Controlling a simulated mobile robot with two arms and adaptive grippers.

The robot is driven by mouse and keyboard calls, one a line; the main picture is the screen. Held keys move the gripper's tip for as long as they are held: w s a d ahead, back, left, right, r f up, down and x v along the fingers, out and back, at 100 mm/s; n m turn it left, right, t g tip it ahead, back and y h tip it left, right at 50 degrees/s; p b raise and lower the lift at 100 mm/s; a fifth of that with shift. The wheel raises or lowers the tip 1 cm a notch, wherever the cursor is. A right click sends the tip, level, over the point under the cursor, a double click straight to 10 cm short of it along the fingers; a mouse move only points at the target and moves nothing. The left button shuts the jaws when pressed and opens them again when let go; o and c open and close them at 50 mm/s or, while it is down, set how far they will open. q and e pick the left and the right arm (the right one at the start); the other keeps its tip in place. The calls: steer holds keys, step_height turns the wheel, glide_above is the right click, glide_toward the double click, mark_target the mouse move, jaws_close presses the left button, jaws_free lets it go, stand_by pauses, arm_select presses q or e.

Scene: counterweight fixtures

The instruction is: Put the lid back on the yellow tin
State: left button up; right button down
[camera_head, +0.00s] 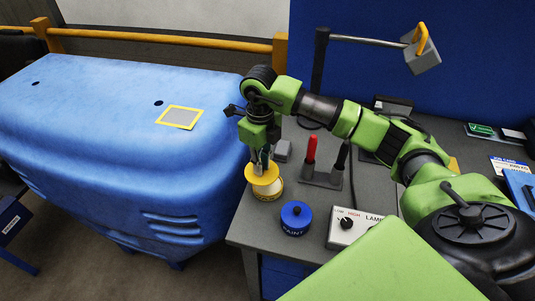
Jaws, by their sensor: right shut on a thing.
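My right gripper (262,157) points down at the table's left edge and is shut on the yellow lid (254,177), a round disc. The yellow tin (270,193), with a pale side and a yellow rim, stands on the table right below the lid. The lid covers much of the tin's top and sits slightly left of and above it in the picture. I cannot tell whether the lid touches the tin. My left gripper is out of view.
A blue paint tin (296,218) stands just right and in front. A lamp control box (352,228) and a holder with red and black handles (322,178) are nearby on the grey table (262,232). A large blue casing (110,140) lies left.

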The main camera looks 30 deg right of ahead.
mark_target(268, 175)
steer(key=m, duration=0.1)
steer(key=d+m, duration=0.2)
steer(key=shift+w+f, duration=0.25)
steer(key=shift+d+f+m, duration=0.25)
steer(key=shift+d+m, duration=0.05)
steer(key=shift+m, duration=0.4)
steer(key=shift+f+b, duration=1.9)
steer(key=shift+f, duration=1.2)
steer(key=shift+f+b, duration=0.15)
steer(key=shift+b, duration=0.3)
steer(key=c, duration=1.9)
jaws_free()
